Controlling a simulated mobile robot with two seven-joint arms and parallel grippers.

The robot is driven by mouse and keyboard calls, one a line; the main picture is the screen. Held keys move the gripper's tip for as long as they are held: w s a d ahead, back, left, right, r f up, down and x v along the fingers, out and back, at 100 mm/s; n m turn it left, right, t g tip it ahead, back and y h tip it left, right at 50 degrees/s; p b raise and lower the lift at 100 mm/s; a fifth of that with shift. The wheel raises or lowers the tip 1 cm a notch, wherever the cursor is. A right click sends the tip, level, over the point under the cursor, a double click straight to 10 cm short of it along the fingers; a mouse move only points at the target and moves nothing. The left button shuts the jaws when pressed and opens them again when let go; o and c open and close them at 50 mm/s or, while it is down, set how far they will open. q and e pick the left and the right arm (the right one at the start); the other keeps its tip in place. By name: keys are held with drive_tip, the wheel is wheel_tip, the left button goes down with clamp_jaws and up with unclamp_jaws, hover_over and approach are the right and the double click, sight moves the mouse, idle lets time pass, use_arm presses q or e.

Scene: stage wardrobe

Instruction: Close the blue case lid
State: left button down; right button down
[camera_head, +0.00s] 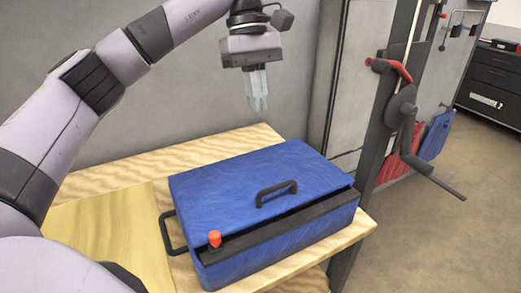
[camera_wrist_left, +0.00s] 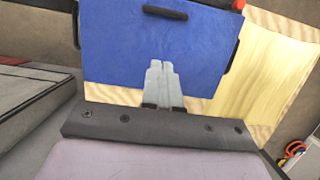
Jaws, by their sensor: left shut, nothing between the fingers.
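The blue case (camera_head: 230,195) sits on a light wooden table. Its blue lid (camera_head: 300,165) lies down over the body, with a dark strip showing along the front edge; I cannot tell if it is fully seated. A black handle (camera_head: 276,193) is on the lid, and an orange-red knob (camera_head: 214,239) sits at the front left corner. My left gripper (camera_head: 258,103) is shut and empty, pointing down above the case's back edge, apart from it. In the left wrist view its fingers (camera_wrist_left: 163,70) overlap the blue lid (camera_wrist_left: 195,45). My right gripper is not in view.
The wooden table (camera_head: 192,154) has bare room behind the case, and a yellowish board (camera_head: 110,225) lies to its left. A grey wall stands behind. A black crank (camera_head: 403,115) with a red grip is on the frame at right. A dark drawer cabinet (camera_head: 494,80) stands far right.

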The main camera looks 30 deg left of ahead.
use_arm(q)
drive_tip(key=b, duration=0.1)
approach(276, 199)
drive_tip(key=shift+w+a+f, duration=0.1)
drive_tip(key=shift+w+f, duration=0.05)
drive_tip(key=shift+f, duration=0.45)
drive_tip(key=shift+w+a+f, duration=0.1)
drive_tip(key=shift+f, duration=0.5)
drive_tip(key=shift+s+d+f, duration=0.25)
drive_tip(key=shift+d+f, duration=0.1)
drive_tip(key=shift+d, duration=0.1)
drive_tip(key=shift+f+b, duration=0.1)
drive_tip(key=shift+b, duration=0.2)
drive_tip(key=shift+b+x, duration=0.85)
drive_tip(key=shift+x, duration=0.15)
drive_tip(key=shift+s+d, duration=0.1)
